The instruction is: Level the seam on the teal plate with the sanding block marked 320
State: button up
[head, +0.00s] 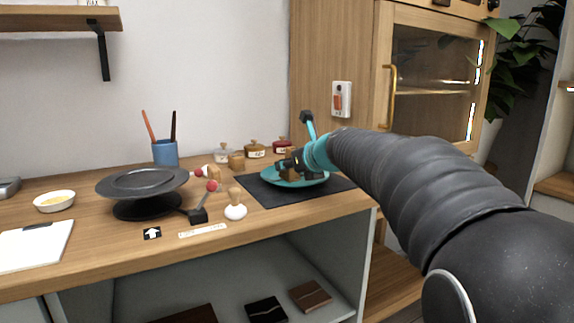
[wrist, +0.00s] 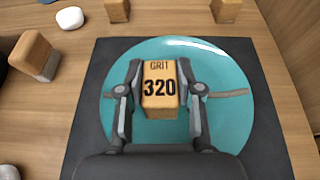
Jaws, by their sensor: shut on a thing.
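The teal plate (wrist: 226,132) lies on a dark mat, and it also shows at the right of the counter in the head view (head: 312,181). A dull grey-brown seam (wrist: 232,93) runs across the plate, visible on both sides of my gripper. My gripper (wrist: 160,88) is over the plate, shut on the sanding block marked 320 (wrist: 159,90). The block's top reads "GRIT 320". The block hides the middle of the seam; I cannot tell whether it touches the plate. In the head view my gripper (head: 290,166) partly hides the block.
The dark mat (head: 262,192) lies under the plate. Other wooden blocks (wrist: 34,54) stand left of and behind it. A grey turntable (head: 143,183), a blue cup (head: 165,153), small labelled jars (head: 255,149) and a white bowl (head: 54,201) stand on the counter. A cabinet (head: 345,60) rises behind.

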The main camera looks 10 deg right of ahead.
jog(key=shift+w+d, duration=0.5)
jog(key=shift+w, duration=0.05)
jog(key=shift+s+d, duration=0.3)
jog(key=shift+d, duration=0.45)
jog(key=shift+w+d+p, duration=0.45)
jog(key=shift+w+d, duration=0.05)
jog(key=shift+w, duration=0.25)
jog(key=shift+s+d, duration=0.25)
jog(key=shift+d, duration=0.55)
jog(key=shift+w+a+p, duration=0.2)
jog(key=shift+w+p, duration=0.2)
jog(key=shift+w, duration=0.05)
jog(key=shift+s+d, duration=0.1)
jog(key=shift+s, duration=0.3)
jog(key=shift+w+f, duration=0.1)
jog(key=shift+w, duration=0.2)
jog(key=shift+s, duration=0.5)
